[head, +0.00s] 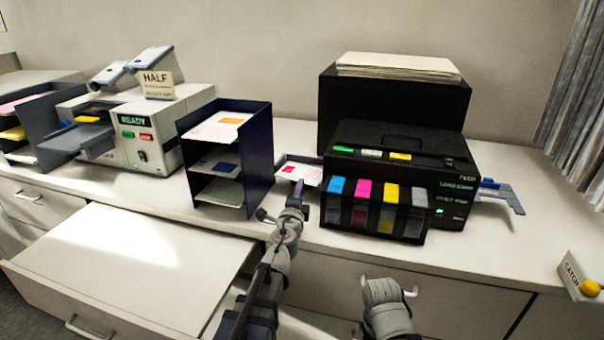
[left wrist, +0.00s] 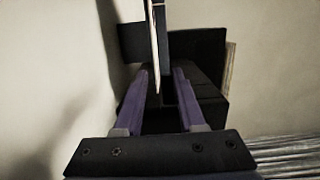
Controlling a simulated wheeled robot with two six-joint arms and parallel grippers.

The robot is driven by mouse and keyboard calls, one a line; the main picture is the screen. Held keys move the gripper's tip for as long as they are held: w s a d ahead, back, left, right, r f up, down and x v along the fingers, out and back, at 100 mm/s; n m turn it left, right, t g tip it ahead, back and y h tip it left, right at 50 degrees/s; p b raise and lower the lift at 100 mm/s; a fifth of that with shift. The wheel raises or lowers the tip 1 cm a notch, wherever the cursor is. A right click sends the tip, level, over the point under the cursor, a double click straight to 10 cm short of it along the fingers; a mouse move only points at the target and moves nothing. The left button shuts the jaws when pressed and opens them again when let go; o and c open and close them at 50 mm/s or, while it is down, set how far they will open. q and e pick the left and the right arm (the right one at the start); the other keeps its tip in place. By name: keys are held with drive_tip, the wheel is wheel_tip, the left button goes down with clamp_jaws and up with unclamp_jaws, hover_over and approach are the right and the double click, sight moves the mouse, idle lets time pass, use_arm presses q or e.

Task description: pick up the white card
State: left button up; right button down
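A white card with a red-pink print (head: 301,173) lies on the small tray at the left side of the black printer in the head view. My left gripper (head: 298,188) is at the front edge of this card. In the left wrist view its two purple fingers (left wrist: 160,72) stand apart, with a thin pale edge (left wrist: 156,45), seemingly the card or tray edge-on, between them. Gaps show on both sides, so nothing looks clamped. Part of my right arm shows at the bottom, but its gripper is out of view.
The black printer (head: 400,155) with coloured cartridges (head: 363,205) stands right of the card. A dark blue sorter (head: 258,160) holding more white cards stands close on the left. A drawer (head: 135,265) is pulled out at front left. The right counter has free room.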

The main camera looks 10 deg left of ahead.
sight(302, 173)
use_arm(q)
drive_tip(key=shift+w+a+f+b, duration=0.15)
drive_tip(key=shift+w+a, duration=0.05)
drive_tip(key=shift+w, duration=0.85)
drive_tip(key=shift+w+a+f+b, duration=0.1)
drive_tip(key=shift+w+a, duration=0.05)
drive_tip(key=shift+w, duration=0.85)
drive_tip(key=shift+w+a+f+b, duration=0.15)
drive_tip(key=shift+w+a, duration=0.05)
drive_tip(key=shift+w, duration=0.85)
drive_tip(key=shift+s, duration=0.1)
drive_tip(key=shift+c, duration=0.3)
clamp_jaws()
